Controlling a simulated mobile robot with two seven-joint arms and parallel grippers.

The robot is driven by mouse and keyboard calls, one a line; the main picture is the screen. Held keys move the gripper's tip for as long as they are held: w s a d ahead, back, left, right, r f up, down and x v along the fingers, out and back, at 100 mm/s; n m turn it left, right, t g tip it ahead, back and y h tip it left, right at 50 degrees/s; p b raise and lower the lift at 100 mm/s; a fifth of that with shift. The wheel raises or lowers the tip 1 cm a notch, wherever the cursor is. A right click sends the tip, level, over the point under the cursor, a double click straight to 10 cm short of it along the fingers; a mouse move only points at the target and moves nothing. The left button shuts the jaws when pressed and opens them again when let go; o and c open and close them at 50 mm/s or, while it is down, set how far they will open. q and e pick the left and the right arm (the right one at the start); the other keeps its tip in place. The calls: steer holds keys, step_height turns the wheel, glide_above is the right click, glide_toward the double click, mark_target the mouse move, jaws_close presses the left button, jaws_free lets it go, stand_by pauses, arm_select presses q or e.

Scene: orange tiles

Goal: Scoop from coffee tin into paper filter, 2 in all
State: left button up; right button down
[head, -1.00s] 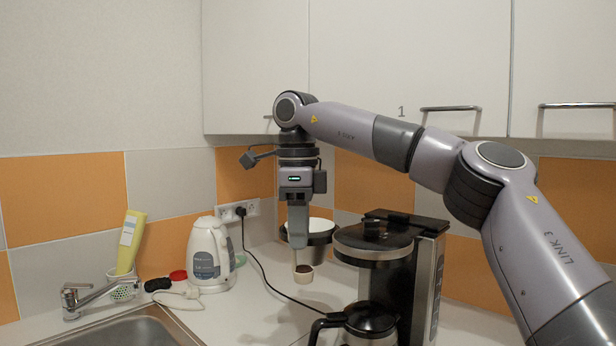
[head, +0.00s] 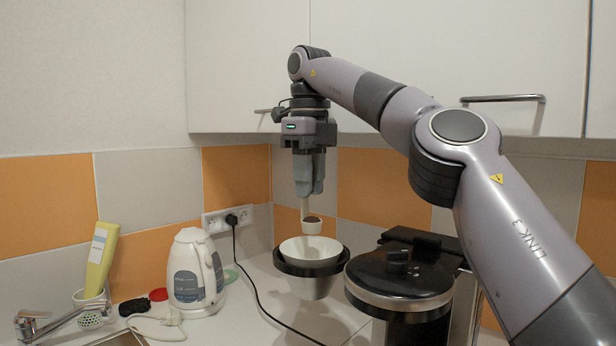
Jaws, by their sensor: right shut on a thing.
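My right gripper (head: 309,190) is shut on a small white scoop (head: 311,226) and points down. The scoop's cup is level and holds dark coffee grounds. It hangs just above the white paper filter (head: 310,250), which sits in a black-rimmed filter holder (head: 282,264). The scoop overlaps the filter's far rim in this view, and I cannot tell the exact gap. The bottom of the filter is hidden. I cannot make out the coffee tin for certain. My left gripper is not in view.
A black coffee maker (head: 400,278) stands right of the filter holder. A yellow bottle (head: 100,258) is by the sink tap (head: 32,325). Cupboards (head: 400,60) hang above.

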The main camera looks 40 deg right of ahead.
steer(key=shift+w, duration=0.1)
steer(key=shift+a+h, duration=0.45)
steer(key=shift+h, duration=0.05)
steer(key=s+a+f+t+h+b, duration=0.1)
steer(key=a+f+t+h+b, duration=0.1)
steer(key=a+h+b, duration=0.5)
steer(key=shift+s+a+f+t+h, duration=0.4)
steer(key=shift+f+h, duration=0.45)
steer(key=shift+h, duration=2.45)
steer(key=shift+w, duration=0.15)
